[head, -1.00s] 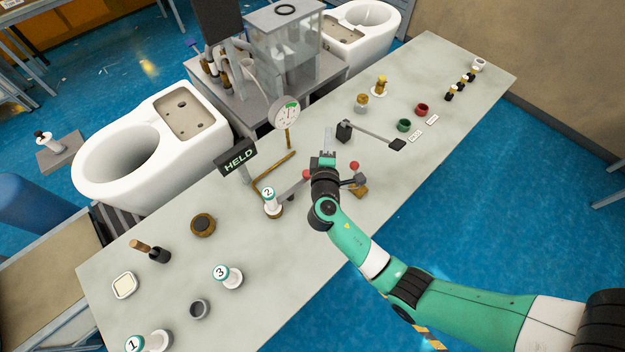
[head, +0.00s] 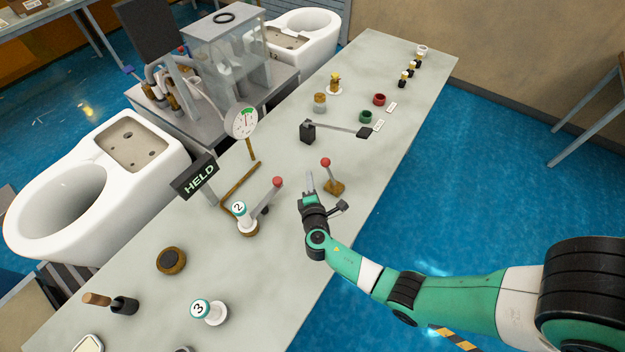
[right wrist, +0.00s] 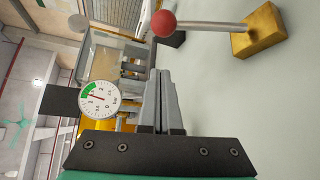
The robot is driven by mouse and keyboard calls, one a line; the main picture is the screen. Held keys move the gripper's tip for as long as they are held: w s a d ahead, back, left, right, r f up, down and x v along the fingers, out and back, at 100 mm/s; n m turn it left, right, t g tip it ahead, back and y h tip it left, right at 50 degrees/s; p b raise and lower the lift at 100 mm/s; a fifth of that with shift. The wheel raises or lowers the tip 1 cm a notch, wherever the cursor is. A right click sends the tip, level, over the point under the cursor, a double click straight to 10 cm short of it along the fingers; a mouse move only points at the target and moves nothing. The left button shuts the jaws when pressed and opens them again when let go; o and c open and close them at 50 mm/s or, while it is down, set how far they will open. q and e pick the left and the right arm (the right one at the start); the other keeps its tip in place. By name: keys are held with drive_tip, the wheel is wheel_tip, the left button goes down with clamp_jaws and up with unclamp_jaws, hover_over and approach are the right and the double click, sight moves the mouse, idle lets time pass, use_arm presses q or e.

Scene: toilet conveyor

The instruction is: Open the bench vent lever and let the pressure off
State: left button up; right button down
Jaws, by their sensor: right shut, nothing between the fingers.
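Two levers with red knobs stand on the bench (head: 225,275). One has a grey arm (head: 265,196) and leans up and right beside the white post marked 2. The other is a thin lever (head: 328,173) on a brass base (head: 334,188); it also shows at the top of the right wrist view (right wrist: 205,25). I cannot tell which is the vent lever. My right gripper (head: 309,181) is shut and empty between the two levers, touching neither visibly. A round gauge (head: 242,122) with a green band also shows in the right wrist view (right wrist: 97,98). My left gripper is not in view.
A dark sign (head: 194,177) reads HELD. A black block with a long arm (head: 335,127) lies beyond my gripper. Posts 2 (head: 242,220) and 3 (head: 209,312) stand on the near side. The bench's right side is mostly clear.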

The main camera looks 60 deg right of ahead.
sight(329, 172)
drive_tip(key=b+x, duration=0.3)
drive_tip(key=x, duration=0.5)
drive_tip(key=s+p, duration=0.1)
drive_tip(key=s+r+p, duration=0.1)
drive_tip(key=s+a+p, duration=0.1)
drive_tip(key=s+p, duration=0.1)
drive_tip(key=shift+r, duration=0.3)
drive_tip(key=shift+f, duration=0.1)
